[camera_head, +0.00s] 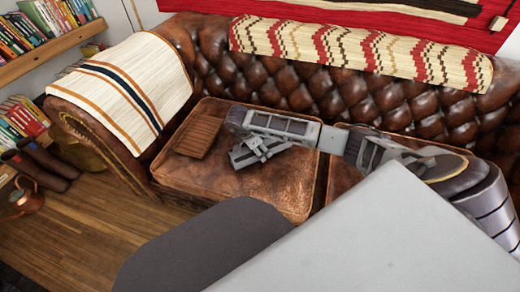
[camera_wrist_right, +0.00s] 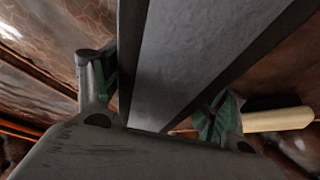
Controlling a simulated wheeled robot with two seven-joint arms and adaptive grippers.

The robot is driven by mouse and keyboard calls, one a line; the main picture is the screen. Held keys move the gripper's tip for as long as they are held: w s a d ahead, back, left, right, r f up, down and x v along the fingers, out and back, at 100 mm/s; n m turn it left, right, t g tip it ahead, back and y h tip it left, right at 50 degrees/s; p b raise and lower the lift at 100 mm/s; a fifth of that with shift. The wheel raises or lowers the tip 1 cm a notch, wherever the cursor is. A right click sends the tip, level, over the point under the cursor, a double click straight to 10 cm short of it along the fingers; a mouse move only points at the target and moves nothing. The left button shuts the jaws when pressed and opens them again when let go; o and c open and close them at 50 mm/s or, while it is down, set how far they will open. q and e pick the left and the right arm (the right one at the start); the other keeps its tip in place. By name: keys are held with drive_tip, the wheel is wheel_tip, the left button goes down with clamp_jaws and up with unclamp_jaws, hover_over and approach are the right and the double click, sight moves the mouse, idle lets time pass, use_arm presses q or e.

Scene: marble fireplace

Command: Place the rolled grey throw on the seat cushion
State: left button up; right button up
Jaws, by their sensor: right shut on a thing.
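The left brown leather seat cushion (camera_head: 245,192) shows well in the head view. My right gripper (camera_head: 258,150) reaches over its right half from the right, low above or at the cushion; the gap cannot be judged. In the wrist view the right gripper's fingers (camera_wrist_right: 156,98), with green pads, stand on both sides of a long grey thing, which looks like the rolled grey throw (camera_wrist_right: 205,50). The right gripper is shut on it. In the head view the grey of the throw is hard to tell from the grey gripper parts. My left gripper is not in view.
A brown slatted thing (camera_head: 198,137) lies on the left cushion's back left part. The tufted backrest (camera_head: 350,95) and left armrest (camera_head: 85,125) border the seat. A striped cloth (camera_head: 140,80) covers the armrest. The left cushion's front is clear. A bookshelf (camera_head: 50,50) stands left.

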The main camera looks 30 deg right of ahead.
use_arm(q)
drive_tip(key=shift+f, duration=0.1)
use_arm(e)
drive_tip(key=shift+f, duration=0.15)
drive_tip(key=o, duration=1.2)
drive_tip(key=shift+c, duration=0.2)
drive_tip(key=p+v, duration=0.3)
drive_tip(key=v, duration=0.8)
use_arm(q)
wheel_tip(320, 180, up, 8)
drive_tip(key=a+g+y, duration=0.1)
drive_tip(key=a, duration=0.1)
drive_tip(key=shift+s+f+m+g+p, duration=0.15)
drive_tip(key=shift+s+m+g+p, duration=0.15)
use_arm(e)
drive_tip(key=shift+a+r, duration=0.2)
drive_tip(key=shift+r, duration=0.45)
